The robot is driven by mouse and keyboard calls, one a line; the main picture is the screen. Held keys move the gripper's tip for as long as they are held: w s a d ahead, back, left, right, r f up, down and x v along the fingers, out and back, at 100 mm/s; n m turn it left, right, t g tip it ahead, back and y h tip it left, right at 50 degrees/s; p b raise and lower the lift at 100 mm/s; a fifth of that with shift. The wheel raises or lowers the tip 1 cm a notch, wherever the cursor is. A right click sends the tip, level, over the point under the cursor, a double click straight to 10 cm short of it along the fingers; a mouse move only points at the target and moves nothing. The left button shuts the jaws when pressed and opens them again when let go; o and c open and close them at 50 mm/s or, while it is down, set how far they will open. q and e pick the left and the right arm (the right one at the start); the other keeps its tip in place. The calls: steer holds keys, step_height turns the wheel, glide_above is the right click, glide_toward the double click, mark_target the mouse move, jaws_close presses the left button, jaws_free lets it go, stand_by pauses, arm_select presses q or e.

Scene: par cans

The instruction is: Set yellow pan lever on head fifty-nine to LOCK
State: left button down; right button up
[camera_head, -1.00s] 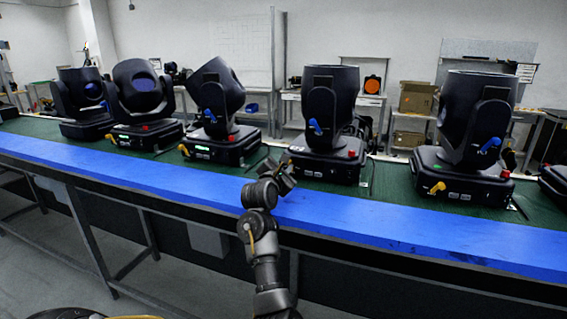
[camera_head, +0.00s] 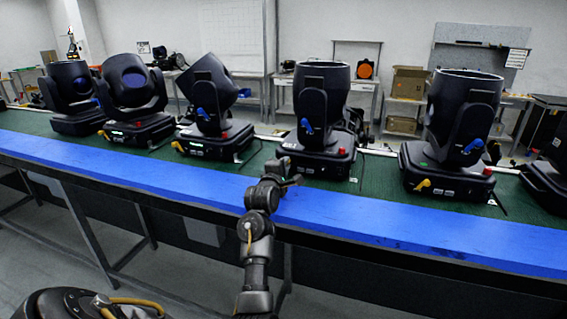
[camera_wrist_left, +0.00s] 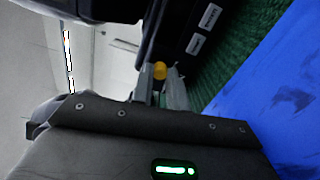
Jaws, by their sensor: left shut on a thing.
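The moving head (camera_head: 318,110) in front of my left gripper is black, with a blue lever (camera_head: 307,126) on its yoke and a red knob on its base. No number is readable on it. My left gripper (camera_head: 290,176) is at the front left of its base, above the blue table edge. In the left wrist view a small yellow lever (camera_wrist_left: 160,70) shows at the fingertips (camera_wrist_left: 172,88), beside the dark base with white labels. The gripper is shut on this lever, which is mostly hidden. The lever's position marks are not visible. My right gripper is out of view.
Similar heads stand either side, including one on the right (camera_head: 462,125) with a yellow lever (camera_head: 422,184) and one on the left (camera_head: 207,105). The blue table edge (camera_head: 400,225) runs along the front. Dark cables lie on the green mat between the bases.

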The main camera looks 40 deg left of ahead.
arm_select(q)
steer(key=shift+f, duration=0.1)
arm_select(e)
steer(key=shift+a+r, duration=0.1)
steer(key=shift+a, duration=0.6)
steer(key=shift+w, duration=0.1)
arm_select(q)
steer(key=c, duration=1.4)
jaws_free()
steer(key=shift+d, duration=0.1)
steer(key=shift+s+d, duration=0.1)
steer(key=shift+s, duration=0.3)
steer(key=b+v, duration=0.1)
steer(key=v, duration=0.9)
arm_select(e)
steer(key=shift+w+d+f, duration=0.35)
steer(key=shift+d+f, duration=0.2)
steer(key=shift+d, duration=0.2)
arm_select(q)
steer(key=shift+w, duration=0.1)
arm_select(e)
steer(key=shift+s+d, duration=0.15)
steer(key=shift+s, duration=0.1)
